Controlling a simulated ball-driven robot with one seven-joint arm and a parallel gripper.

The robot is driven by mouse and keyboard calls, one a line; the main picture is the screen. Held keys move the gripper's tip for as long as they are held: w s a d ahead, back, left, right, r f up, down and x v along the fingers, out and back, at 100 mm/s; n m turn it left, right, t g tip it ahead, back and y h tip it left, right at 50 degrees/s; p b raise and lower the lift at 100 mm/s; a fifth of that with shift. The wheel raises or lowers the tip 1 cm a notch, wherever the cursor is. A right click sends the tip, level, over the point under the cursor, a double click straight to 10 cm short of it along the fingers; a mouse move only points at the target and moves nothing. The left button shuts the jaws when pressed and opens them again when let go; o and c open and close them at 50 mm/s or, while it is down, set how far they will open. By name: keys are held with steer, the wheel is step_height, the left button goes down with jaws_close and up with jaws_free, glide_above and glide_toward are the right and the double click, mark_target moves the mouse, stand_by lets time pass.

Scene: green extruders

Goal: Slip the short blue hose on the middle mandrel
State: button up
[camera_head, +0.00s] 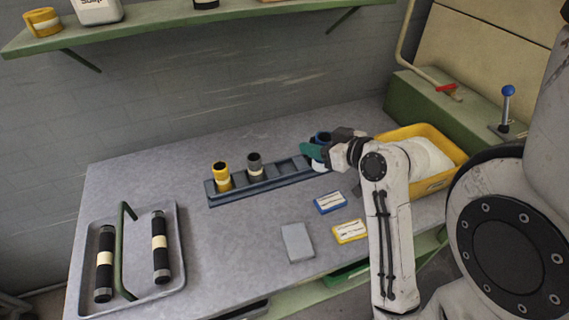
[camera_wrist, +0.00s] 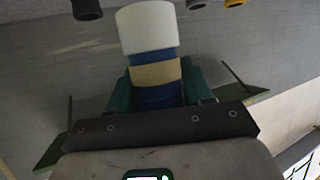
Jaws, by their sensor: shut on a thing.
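My gripper (camera_head: 314,150) has green fingers and is shut on a short blue hose (camera_head: 323,138) at the right end of the rack. In the wrist view the blue hose (camera_wrist: 155,95) has a cream band and stands between the green fingers (camera_wrist: 160,88). A wider white cylindrical part (camera_wrist: 147,27) shows at its far end. White also shows below the blue hose in the head view. I cannot tell whether the hose touches the rack. I cannot make out the middle mandrel in either view.
A grey tray (camera_head: 180,290) holds two black hoses. A yellow bin (camera_head: 432,186) of white material stands right. Cards lie in front. A shelf (camera_head: 150,20) hangs behind.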

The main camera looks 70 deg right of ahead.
steer(key=f+x, duration=0.1)
steer(key=x, duration=0.4)
steer(key=s+f+x, duration=0.1)
steer(key=x, duration=0.4)
steer(key=f+x, duration=0.1)
steer(key=x, duration=0.4)
steer(key=shift+s+d+f+p, duration=0.15)
steer(key=shift+s+d+p, duration=0.1)
steer(key=shift+p, duration=0.1)
steer(key=shift+w+d+f+p, duration=0.15)
steer(key=shift+f+p, duration=0.25)
steer(key=shift+f, duration=1.4)
steer(key=shift+f, duration=0.15)
steer(key=o, duration=1.2)
